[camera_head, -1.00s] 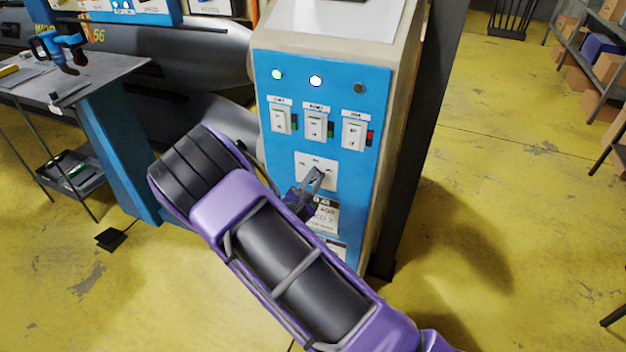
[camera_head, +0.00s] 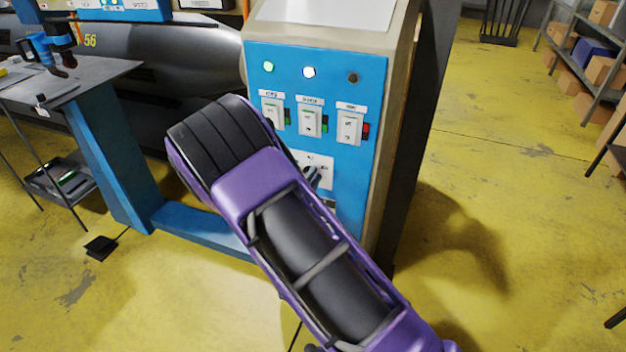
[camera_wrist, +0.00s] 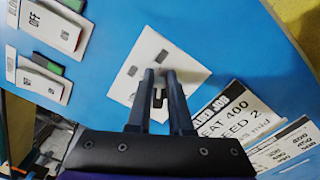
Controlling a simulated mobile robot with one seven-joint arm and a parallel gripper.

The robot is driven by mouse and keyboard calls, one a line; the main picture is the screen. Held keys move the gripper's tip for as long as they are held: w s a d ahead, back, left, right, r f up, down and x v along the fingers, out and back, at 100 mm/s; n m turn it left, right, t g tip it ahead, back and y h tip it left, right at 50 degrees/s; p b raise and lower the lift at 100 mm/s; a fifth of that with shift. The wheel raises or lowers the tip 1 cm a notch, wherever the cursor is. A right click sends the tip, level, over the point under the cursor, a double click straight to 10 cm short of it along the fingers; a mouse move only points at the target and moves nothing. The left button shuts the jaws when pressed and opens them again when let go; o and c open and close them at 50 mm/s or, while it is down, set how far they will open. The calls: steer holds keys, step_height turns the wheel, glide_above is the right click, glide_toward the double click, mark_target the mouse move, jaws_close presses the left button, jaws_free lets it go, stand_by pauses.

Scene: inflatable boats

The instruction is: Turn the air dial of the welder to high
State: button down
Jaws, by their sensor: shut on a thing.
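The welder (camera_head: 355,190) is a tall blue-fronted cabinet in the middle of the head view. Its dial plate is a white square (camera_head: 325,163) below the switches, partly hidden by my arm. In the wrist view the same plate (camera_wrist: 187,73) looks tilted. A small dark dial (camera_wrist: 158,98) shows between my two fingers, with its pointer direction unclear. My gripper (camera_wrist: 160,76) is shut on this dial, with the fingertips at the plate. In the head view my gripper (camera_head: 312,178) is mostly behind my purple forearm.
Three rocker switches (camera_head: 310,117) and several indicator lamps (camera_head: 309,72) sit above the plate. Printed job labels (camera_wrist: 230,115) are beside it in the wrist view. A workbench (camera_head: 100,75) stands at left, shelving (camera_head: 590,70) at right. The yellow floor right of the cabinet is clear.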

steer(key=shift+s+a+f, duration=0.1)
steer(key=shift+a+f, duration=0.15)
steer(key=shift+a, duration=0.1)
steer(key=c, duration=0.8)
jaws_free()
steer(key=shift+r, duration=0.1)
steer(key=v, duration=1.7)
steer(key=shift+s, duration=0.15)
steer(key=shift+o, duration=0.2)
